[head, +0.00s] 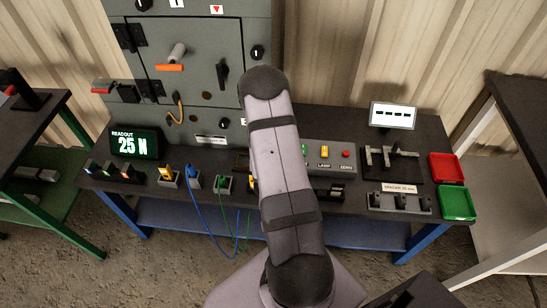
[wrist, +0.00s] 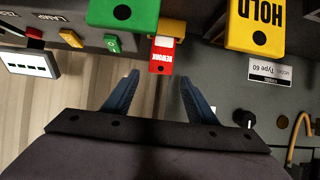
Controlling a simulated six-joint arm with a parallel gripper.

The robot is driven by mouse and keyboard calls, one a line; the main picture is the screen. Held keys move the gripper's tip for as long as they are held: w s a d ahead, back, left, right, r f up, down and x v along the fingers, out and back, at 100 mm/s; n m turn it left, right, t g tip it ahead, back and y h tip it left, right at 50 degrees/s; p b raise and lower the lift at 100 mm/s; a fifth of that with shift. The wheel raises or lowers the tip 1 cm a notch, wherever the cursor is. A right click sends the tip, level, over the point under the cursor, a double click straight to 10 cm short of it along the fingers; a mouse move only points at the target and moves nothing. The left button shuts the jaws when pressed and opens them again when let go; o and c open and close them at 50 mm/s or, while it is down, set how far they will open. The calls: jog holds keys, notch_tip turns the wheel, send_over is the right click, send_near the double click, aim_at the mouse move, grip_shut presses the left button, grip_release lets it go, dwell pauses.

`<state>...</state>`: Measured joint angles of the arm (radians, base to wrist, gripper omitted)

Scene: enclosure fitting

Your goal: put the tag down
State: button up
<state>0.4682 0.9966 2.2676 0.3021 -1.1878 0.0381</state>
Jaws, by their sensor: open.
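In the wrist view my gripper (wrist: 159,76) is open, its two blue fingers apart with nothing between them. A red tag marked REWORK (wrist: 161,62) is just beyond the fingertips, roughly in line with the gap. A green tag (wrist: 123,12) with a dark hole is at the upper left, and a yellow tag marked HOLD (wrist: 260,22) is at the upper right. Both are cut off by the frame edge. I cannot tell what the red tag rests on. In the head view my arm hides the gripper and the red tag.
The bench holds a readout showing 25 N (head: 134,145), a button box (head: 328,157), a spacer fixture (head: 398,200), a red tray (head: 447,168) and a green tray (head: 458,203). A grey cabinet (head: 215,60) stands behind. Blue and green cables (head: 207,215) hang over the front edge.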

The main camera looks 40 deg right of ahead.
jog(key=v, duration=0.8)
jog(key=w+a+y, duration=0.1)
jog(key=a, duration=0.1)
jog(key=w+a+n+y, duration=0.1)
jog(key=a, duration=0.2)
jog(key=a+g+y, duration=0.1)
jog(key=a, duration=0.1)
jog(key=shift+w+a+r+n+y, duration=0.15)
jog(key=shift+w+a+n+y, duration=0.15)
jog(key=shift+w+n+y, duration=0.1)
jog(key=s+a+r+n+g+y, duration=0.2)
jog(key=a+n+y, duration=0.1)
jog(key=a, duration=0.5)
jog(key=s+a+r+n+g+y, duration=0.1)
jog(key=s+a+r+n+g, duration=0.3)
jog(key=s, duration=0.9)
jog(key=a+r+g, duration=0.1)
jog(key=a+r, duration=0.2)
jog(key=shift+r+g+y, duration=0.3)
jog(key=shift+y, duration=0.1)
jog(key=shift+s, duration=0.1)
notch_tip(320, 180, up, 5)
jog(key=p, duration=0.5)
jog(key=shift+r, duration=0.1)
